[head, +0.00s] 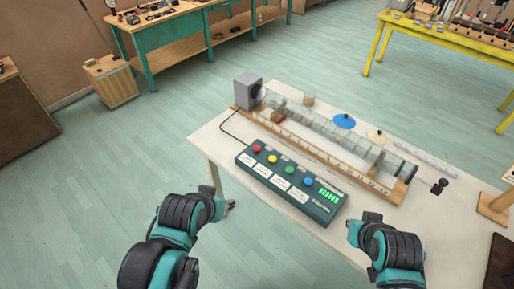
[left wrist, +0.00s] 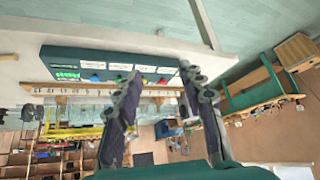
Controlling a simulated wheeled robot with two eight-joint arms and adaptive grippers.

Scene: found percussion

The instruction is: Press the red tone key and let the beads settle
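The red tone key (head: 257,149) is the leftmost of the coloured keys on a dark green control box (head: 322,213). The box lies on the pale table and shows lit green bars at its right end. Behind it a clear tube (head: 342,135) lies along a wooden stand; I cannot make out beads in it. My left gripper (head: 229,206) is at the table's near left edge, apart from the red key. In the left wrist view its two fingers (left wrist: 160,71) are spread and empty, with the box beyond. My right gripper (head: 365,217) is low at the right of the box; its fingers are unclear.
A grey speaker box (head: 247,91) stands at the tube's left end, joined to the control box by a black cable. A blue disc (head: 344,121) and a cream disc (head: 377,136) lie behind the tube. Bare table (head: 215,140) shows left of the box.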

